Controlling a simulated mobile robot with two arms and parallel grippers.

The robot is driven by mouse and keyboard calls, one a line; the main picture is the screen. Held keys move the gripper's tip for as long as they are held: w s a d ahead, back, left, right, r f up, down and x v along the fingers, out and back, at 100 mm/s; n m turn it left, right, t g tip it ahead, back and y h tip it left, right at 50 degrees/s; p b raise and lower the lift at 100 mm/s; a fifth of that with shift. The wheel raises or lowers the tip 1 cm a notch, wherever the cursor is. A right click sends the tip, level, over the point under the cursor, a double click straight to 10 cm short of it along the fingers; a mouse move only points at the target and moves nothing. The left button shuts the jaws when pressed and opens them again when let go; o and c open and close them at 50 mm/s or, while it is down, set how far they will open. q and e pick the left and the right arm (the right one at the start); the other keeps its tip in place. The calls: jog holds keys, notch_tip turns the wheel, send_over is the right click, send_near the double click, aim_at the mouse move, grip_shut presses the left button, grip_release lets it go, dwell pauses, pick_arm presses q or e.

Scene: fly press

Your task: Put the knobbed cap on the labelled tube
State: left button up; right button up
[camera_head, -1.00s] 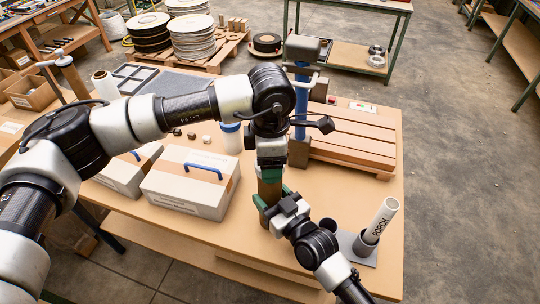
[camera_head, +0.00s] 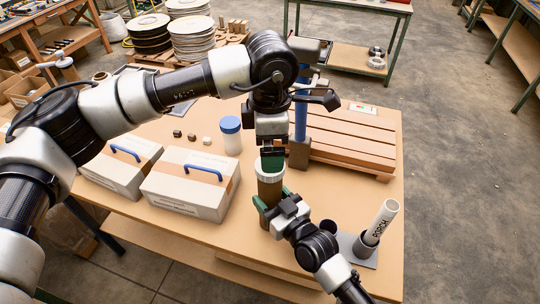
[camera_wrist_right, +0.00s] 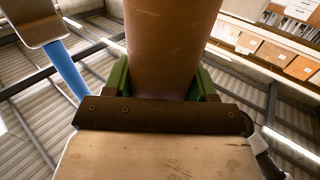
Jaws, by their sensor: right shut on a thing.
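A brown tube (camera_head: 270,190) stands upright in my right gripper (camera_head: 272,206), which is shut on it. The right wrist view shows the brown tube (camera_wrist_right: 172,45) between green finger pads. A pale ring (camera_head: 270,178) shows at the tube's upper end; I cannot tell whether it is a cap or the tube's rim, and no knob is visible. My left gripper (camera_head: 272,163) points down right above it, and its fingers overlap the ring in the head view, hiding whether they hold anything. A white tube labelled PORCH (camera_head: 383,221) leans in a grey holder (camera_head: 364,246).
A blue-lidded jar (camera_head: 231,138), white boxes with blue handles (camera_head: 185,190) and several small blocks lie to the left. The blue-columned press (camera_head: 301,119) and a slatted wooden platform (camera_head: 350,145) stand behind. The table's front right (camera_head: 390,275) is clear.

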pick_arm(q)
notch_tip(320, 180, up, 6)
jog(key=shift+r, duration=0.15)
pick_arm(e)
jog(key=o, duration=1.4)
jog(key=shift+c, duration=0.2)
pick_arm(q)
notch_tip(320, 180, down, 2)
jog(key=shift+f+b, duration=0.1)
jog(key=shift+b, duration=1)
pick_arm(e)
jog(key=v, duration=1.1)
